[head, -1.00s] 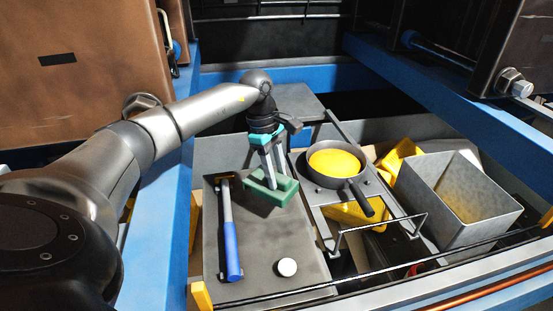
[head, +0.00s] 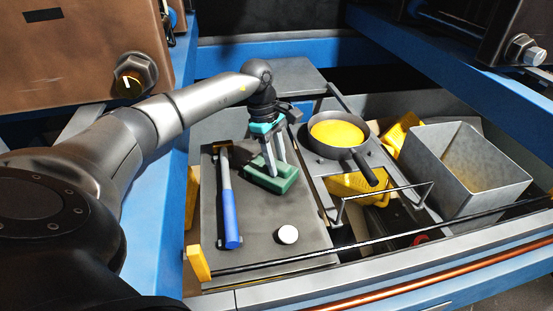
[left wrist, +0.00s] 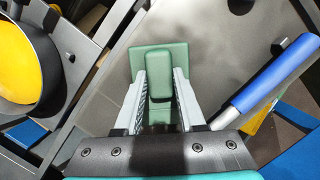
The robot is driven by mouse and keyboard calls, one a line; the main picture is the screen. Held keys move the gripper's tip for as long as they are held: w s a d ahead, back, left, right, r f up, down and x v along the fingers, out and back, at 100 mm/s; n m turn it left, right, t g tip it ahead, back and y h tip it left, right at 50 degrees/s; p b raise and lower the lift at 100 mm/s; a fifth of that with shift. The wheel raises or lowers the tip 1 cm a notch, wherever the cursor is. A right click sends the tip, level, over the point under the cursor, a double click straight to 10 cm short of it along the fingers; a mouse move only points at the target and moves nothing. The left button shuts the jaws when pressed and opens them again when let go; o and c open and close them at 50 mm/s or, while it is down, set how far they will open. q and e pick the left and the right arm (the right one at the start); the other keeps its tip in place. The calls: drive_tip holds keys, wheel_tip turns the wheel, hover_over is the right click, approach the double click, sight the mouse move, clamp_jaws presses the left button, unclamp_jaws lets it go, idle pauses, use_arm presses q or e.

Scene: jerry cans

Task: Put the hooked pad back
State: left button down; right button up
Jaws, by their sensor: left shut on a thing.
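The green hooked pad (head: 272,178) is on or just above the grey board, right of the hammer's head; I cannot tell whether it touches the board. My left gripper (head: 276,168) comes down onto it from above and is shut on its raised middle part. In the left wrist view the green pad (left wrist: 158,60) shows with its raised block between the two fingers of my left gripper (left wrist: 160,92). The fingers hide part of its sides. My right gripper is not in view.
On the grey board (head: 255,222) lie a blue-handled hammer (head: 230,215) and a white round cap (head: 288,234). A pan with yellow contents (head: 337,133) stands to the right on a rack. A grey metal bin (head: 470,170) is farther right. A rail runs along the front.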

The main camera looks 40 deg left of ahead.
use_arm(q)
drive_tip(key=shift+f+b, duration=0.55)
drive_tip(key=shift+f, duration=0.05)
idle(0.3)
drive_tip(key=shift+c, duration=2.1)
unclamp_jaws()
drive_tip(key=shift+r, duration=0.1)
drive_tip(key=v, duration=1.5)
drive_tip(key=shift+p, duration=0.4)
drive_tip(key=shift+r, duration=0.1)
